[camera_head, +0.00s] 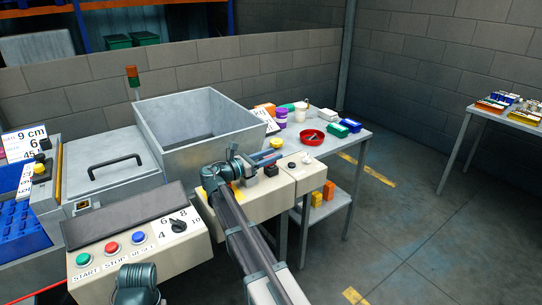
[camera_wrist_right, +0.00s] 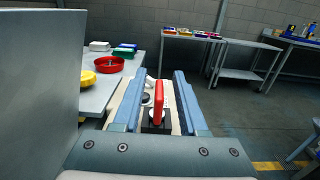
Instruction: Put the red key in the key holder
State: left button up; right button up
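A red upright piece, which looks like the red key (camera_wrist_right: 158,100), stands over a black square base (camera_wrist_right: 155,126) on a beige box in the right wrist view. I cannot tell which part is the key holder.
A large grey bin (camera_head: 195,125) stands behind the right arm. A table (camera_head: 345,146) at the back right holds a red bowl (camera_head: 313,137) and small boxes. A button panel (camera_head: 135,245) is at front left. The floor on the right is clear.

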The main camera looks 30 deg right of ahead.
jog(key=shift+s+f, duration=0.35)
jog(key=shift+f, duration=0.1)
jog(key=shift+w+r+p, duration=0.1)
jog(key=shift+r+p, duration=0.45)
jog(key=shift+p, duration=0.1)
jog(key=a, duration=1.2)
jog(key=shift+s, duration=0.2)
jog(key=shift+d, duration=0.1)
